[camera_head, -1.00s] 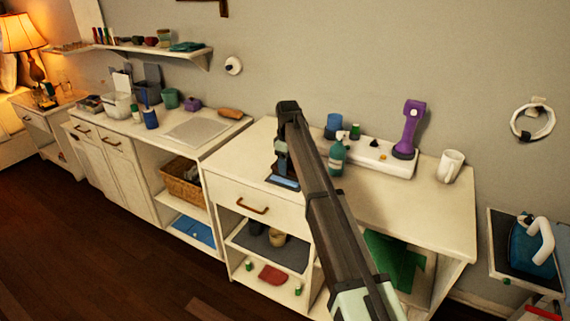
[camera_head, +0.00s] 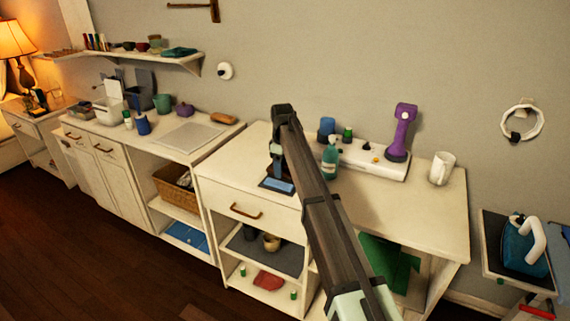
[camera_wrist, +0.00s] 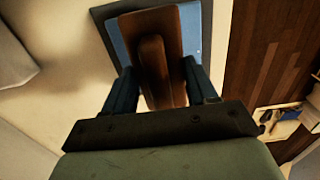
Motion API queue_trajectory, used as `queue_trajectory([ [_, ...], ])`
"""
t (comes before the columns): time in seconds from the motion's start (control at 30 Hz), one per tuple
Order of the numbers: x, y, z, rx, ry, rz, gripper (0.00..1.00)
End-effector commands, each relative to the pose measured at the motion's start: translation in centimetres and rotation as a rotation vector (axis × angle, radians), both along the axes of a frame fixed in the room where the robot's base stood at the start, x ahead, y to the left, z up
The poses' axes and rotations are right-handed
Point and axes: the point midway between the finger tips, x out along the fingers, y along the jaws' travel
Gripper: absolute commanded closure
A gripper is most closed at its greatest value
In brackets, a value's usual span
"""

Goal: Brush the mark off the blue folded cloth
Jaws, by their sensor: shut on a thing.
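The blue folded cloth (camera_head: 279,186) lies on a dark flat board near the front edge of the white cabinet top. It also shows in the wrist view (camera_wrist: 126,48), partly covered by a brown wooden brush (camera_wrist: 166,22). My gripper (camera_wrist: 158,82) is shut on the brush's raised handle, with one blue finger on each side. In the head view my gripper (camera_head: 277,160) is right over the cloth, and my arm hides part of the area. I cannot tell whether the bristles touch the cloth. I cannot make out the mark clearly; the brush may hide it.
Behind my arm stand a teal bottle (camera_head: 331,158), a blue cup (camera_head: 326,128) and a white strip (camera_head: 365,160) bearing a purple device (camera_head: 401,133). A white mug (camera_head: 442,168) stands at the right. The cabinet top is clear in front of the mug.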

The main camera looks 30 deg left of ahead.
Motion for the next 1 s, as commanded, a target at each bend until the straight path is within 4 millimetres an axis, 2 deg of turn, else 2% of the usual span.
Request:
queue_trajectory([
  [0.4, -3.8, -0.1, -0.1, 0.000, 0.002, 0.001, 0.72],
  [1.0, 1.9, 0.1, 0.0, 0.000, 0.000, 0.000, 0.72],
])
